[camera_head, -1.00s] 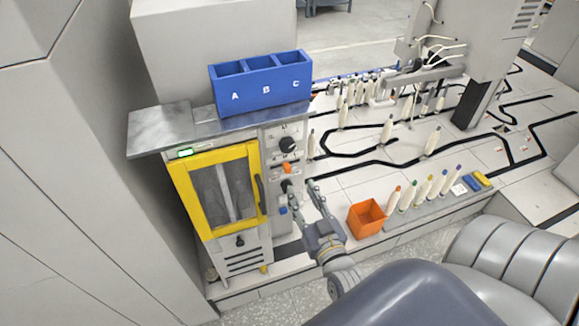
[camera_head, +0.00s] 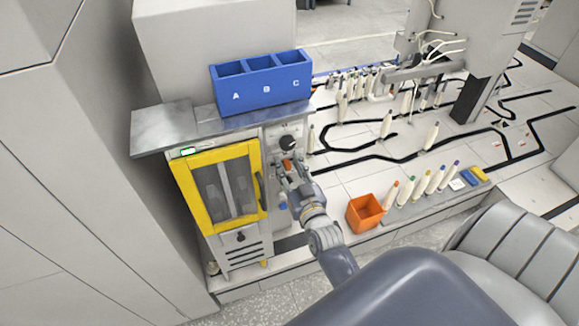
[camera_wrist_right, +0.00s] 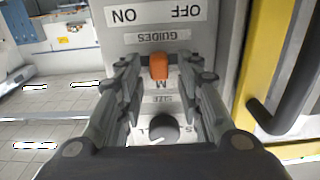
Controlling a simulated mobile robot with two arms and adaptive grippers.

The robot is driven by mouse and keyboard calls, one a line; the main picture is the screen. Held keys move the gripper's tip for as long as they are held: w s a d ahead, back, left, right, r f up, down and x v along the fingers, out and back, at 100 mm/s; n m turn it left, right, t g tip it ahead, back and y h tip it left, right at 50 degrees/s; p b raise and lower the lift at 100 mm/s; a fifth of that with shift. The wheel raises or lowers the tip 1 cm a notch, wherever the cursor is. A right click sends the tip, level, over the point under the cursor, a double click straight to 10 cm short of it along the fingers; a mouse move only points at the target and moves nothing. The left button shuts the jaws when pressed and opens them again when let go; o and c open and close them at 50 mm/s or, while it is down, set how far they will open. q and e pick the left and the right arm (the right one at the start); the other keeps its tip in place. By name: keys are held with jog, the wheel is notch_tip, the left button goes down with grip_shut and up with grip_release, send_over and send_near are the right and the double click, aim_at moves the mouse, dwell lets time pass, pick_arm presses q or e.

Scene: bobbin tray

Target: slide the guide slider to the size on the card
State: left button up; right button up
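The orange guide slider (camera_wrist_right: 158,66) sits in the panel under the "GUIDES" label in the right wrist view, where the lettering appears upside down. It also shows on the cabinet's side panel in the head view (camera_head: 287,165). My right gripper (camera_wrist_right: 157,72) is open, with a finger on each side of the slider and a visible gap to each. In the head view the right gripper (camera_head: 290,179) is at the panel, just below the slider. A small white card (camera_head: 457,184) lies on the ledge; its writing is too small to read. My left gripper is not in view.
A dark size knob (camera_wrist_right: 163,128) is beside the slider on the panel. The yellow-framed cabinet door (camera_head: 187,209) and its dark handle (camera_wrist_right: 285,95) are close by. An orange bin (camera_head: 365,212) and several bobbins stand to the right. A blue bin (camera_head: 261,83) sits on top.

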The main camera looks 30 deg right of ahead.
grip_shut()
jog(key=shift+s+d, duration=0.2)
jog(key=shift+d, duration=0.65)
jog(key=shift+s+d, duration=0.2)
jog(key=shift+d, duration=0.65)
grip_release()
jog(key=shift+o, duration=1.3)
jog(key=shift+d, duration=0.15)
jog(key=v, duration=1.2)
